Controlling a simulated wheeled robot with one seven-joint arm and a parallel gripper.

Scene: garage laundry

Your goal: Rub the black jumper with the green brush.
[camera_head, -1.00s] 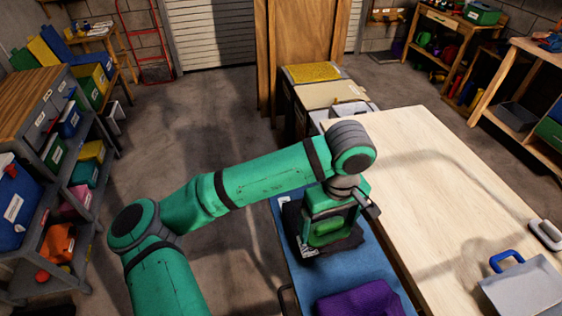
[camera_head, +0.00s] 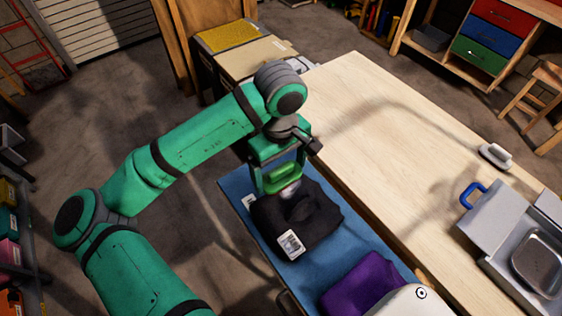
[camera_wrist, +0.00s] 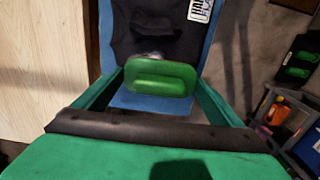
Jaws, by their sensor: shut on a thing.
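The black jumper (camera_head: 300,218) lies folded on a blue board (camera_head: 262,238), with a white label at its near corner. My gripper (camera_head: 281,182) is shut on the green brush (camera_head: 283,177), at the far left edge of the jumper in the head view. In the wrist view the green brush (camera_wrist: 160,77) sits between my fingers, with pale bristles just showing beside the black jumper (camera_wrist: 155,45). The brush is at or just over the jumper's edge; I cannot tell if the bristles touch the cloth.
A purple folded cloth (camera_head: 362,284) lies nearer on the blue board, with a white rounded object (camera_head: 405,302) beside it.

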